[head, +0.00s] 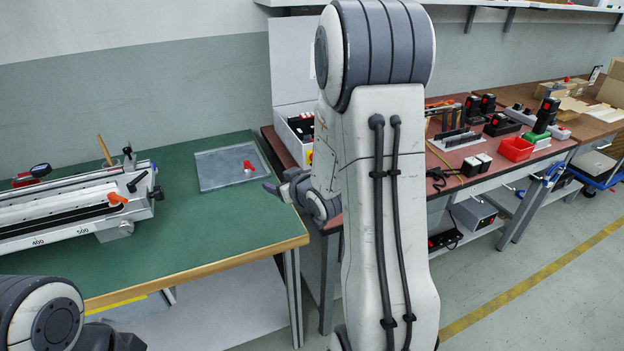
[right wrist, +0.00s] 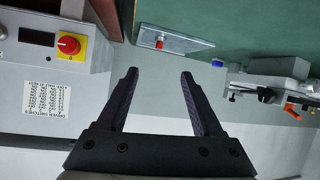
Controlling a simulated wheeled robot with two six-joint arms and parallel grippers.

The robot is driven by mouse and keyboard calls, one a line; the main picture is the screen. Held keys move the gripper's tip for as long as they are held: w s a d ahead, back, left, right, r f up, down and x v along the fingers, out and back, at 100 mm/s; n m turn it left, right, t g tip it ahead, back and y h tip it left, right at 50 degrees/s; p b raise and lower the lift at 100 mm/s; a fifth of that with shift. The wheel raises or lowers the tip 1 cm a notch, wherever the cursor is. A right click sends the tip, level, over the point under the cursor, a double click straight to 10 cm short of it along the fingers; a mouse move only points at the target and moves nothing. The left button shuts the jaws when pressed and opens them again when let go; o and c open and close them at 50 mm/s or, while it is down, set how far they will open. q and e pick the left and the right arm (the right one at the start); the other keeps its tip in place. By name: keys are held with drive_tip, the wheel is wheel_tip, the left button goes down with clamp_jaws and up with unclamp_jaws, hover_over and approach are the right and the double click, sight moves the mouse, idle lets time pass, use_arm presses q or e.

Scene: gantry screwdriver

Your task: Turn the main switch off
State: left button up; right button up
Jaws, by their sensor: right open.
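The main switch, a red rotary knob on a yellow plate (right wrist: 69,45), is on the grey face of a control box (right wrist: 40,75) at the upper left of the right wrist view. In the head view only a sliver of the yellow plate (head: 310,157) shows beside my right arm, which hides the rest. My right gripper (right wrist: 159,73) is open and empty, its fingers apart from the knob, which lies to their left. In the head view the right gripper (head: 279,187) is over the green table's right edge, partly hidden by my arm. My left gripper is not seen.
A green table (head: 200,235) holds a metal tray (head: 215,178) with a red item and a long clamping rail (head: 75,205). A red-brown bench (head: 460,180) carries tools and a red bin (head: 515,149). A narrow gap separates the table from the bench.

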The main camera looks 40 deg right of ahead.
drive_tip(key=s+d+f+m+t+h+b, duration=0.1)
drive_tip(key=d, duration=0.3)
drive_tip(key=s+d+f+t+h+b, duration=0.1)
drive_tip(key=s+d, duration=0.1)
drive_tip(key=d, duration=0.2)
drive_tip(key=s+d+f+m+t+b, duration=0.1)
drive_tip(key=d+t+b, duration=0.1)
drive_tip(key=d, duration=0.2)
drive_tip(key=shift+s+d+f+m+h, duration=0.2)
drive_tip(key=shift+s+m+h, duration=0.1)
drive_tip(key=shift+s+h, duration=0.1)
drive_tip(key=shift+s+d+r, duration=0.1)
drive_tip(key=shift+s+d, duration=0.1)
drive_tip(key=shift+d, duration=0.15)
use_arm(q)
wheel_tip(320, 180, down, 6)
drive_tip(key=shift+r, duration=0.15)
use_arm(e)
drive_tip(key=x, duration=1)
drive_tip(key=shift+r+t, duration=0.3)
drive_tip(key=shift+r, duration=0.1)
drive_tip(key=shift+w+d, duration=0.1)
drive_tip(key=shift+w, duration=0.05)
clamp_jaws()
